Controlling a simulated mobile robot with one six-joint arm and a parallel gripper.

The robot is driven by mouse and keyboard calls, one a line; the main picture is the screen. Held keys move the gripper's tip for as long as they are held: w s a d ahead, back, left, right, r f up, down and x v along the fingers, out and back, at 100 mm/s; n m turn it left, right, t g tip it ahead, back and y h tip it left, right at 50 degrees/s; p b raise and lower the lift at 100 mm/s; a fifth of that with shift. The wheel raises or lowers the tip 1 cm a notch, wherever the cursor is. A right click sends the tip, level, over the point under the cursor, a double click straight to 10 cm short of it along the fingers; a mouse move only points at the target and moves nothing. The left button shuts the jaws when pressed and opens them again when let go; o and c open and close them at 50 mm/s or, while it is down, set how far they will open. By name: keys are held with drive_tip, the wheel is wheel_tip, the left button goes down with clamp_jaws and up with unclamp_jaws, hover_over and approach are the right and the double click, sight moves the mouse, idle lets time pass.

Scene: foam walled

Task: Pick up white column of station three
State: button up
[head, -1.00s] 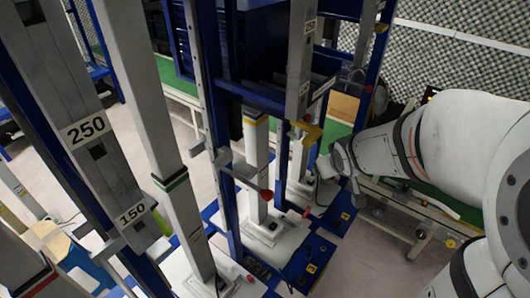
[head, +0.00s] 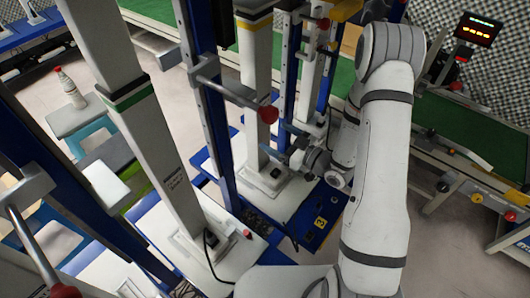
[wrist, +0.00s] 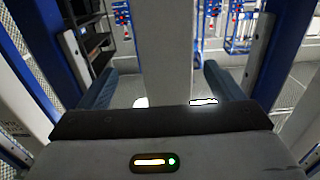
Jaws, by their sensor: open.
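The white column (head: 254,100) with a yellow-and-black band near its top stands upright on a white base with blue edges. A yellow "3" label (head: 320,222) is on that base. My gripper (head: 282,141) is open at the column's right side, low above its foot. In the wrist view, the pale column (wrist: 165,50) rises between the two blue-grey fingers of my gripper (wrist: 160,72), with gaps on both sides. Whether the fingertips reach past the column is hard to tell.
A blue upright post (head: 208,100) with a red-knobbed lever (head: 267,114) stands left of the column. A nearer white column (head: 145,130) with a green band stands further left. Another post and column stand close behind my gripper. A green-topped conveyor (head: 455,130) lies at right.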

sight(264, 133)
drive_tip(key=x, duration=0.7)
drive_tip(key=shift+s+a+f, duration=0.2)
drive_tip(key=shift+s+a, duration=0.05)
drive_tip(key=shift+a, duration=0.15)
clamp_jaws()
drive_tip(key=shift+r, duration=0.15)
idle(0.6)
